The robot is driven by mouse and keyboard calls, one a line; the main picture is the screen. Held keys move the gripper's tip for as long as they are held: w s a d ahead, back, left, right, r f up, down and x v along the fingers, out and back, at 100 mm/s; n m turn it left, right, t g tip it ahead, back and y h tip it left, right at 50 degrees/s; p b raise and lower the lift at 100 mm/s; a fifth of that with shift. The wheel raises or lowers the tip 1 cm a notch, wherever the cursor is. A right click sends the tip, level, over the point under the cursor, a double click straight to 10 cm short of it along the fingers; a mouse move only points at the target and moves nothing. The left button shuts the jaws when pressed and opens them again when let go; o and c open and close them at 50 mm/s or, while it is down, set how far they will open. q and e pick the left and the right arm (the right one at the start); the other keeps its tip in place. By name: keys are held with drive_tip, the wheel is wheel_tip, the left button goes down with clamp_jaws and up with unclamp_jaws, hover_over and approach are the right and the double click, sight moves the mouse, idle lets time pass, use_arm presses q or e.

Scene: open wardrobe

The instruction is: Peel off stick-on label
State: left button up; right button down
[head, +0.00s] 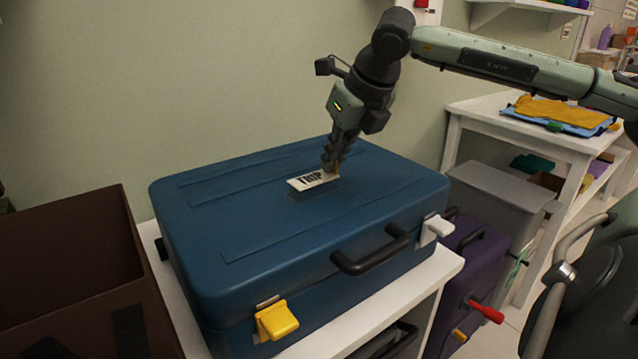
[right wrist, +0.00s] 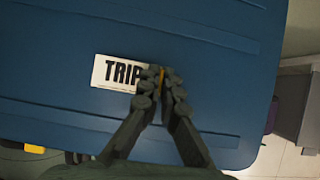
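My right gripper (head: 331,166) is at the label's right end, pointing down. In the right wrist view its fingertips (right wrist: 162,76) are closed around a small orange-yellow tab at that end. The fingers hide part of the label's right edge. My left gripper is in neither view.
The suitcase lies flat on a white table (head: 437,277), with a black handle, a yellow latch (head: 277,320) and a white latch (head: 436,229). A brown open box (head: 70,270) stands at left. A purple suitcase (head: 478,265) and a grey bin (head: 495,195) stand at right.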

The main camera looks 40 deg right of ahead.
drive_tip(key=shift+r, duration=0.2)
idle(0.3)
drive_tip(key=shift+r+p, duration=1.25)
drive_tip(key=shift+r, duration=1.15)
